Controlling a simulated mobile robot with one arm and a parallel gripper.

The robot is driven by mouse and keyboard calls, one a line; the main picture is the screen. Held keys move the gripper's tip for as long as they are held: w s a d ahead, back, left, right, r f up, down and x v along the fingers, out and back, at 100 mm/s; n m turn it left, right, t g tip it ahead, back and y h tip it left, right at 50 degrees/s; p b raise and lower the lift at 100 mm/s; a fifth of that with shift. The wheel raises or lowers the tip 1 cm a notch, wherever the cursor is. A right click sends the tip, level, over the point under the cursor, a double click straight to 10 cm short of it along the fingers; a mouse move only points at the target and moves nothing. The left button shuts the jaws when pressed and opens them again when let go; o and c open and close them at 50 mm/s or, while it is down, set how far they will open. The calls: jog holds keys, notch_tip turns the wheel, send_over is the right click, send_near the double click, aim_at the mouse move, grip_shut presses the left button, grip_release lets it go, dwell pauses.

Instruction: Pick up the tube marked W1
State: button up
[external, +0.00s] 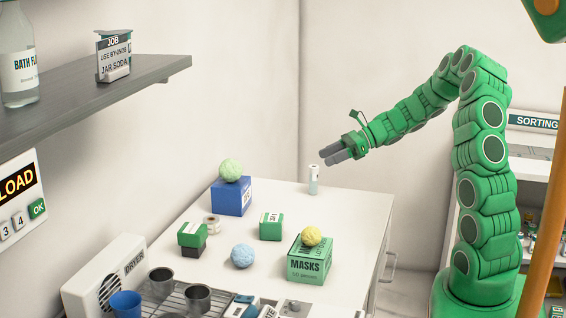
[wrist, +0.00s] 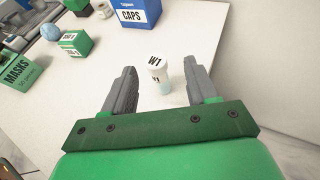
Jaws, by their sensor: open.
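The tube marked W1 (wrist: 158,72) stands upright on the white table in the wrist view, a small white-topped tube with dark lettering on its cap. I cannot tell the exact gap between fingers and tube.
A blue caps box (external: 231,199) with a green ball (external: 231,169) on it stands left of the tube. A green box (external: 271,227), a blue ball (external: 242,256) and a masks box (external: 308,264) with a yellow ball stand nearer. The table (external: 345,222) is clear around the tube.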

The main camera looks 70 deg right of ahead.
aim_at(313, 181)
notch_tip(313, 181, down, 4)
jog(key=shift+w+f, duration=0.1)
jog(key=shift+f, duration=0.05)
jog(key=shift+a+x, duration=0.15)
jog(key=shift+x, duration=1.75)
jog(key=shift+a+x, duration=0.2)
jog(key=shift+x, duration=1.7)
jog(key=c, duration=1)
jog(key=shift+c, duration=0.2)
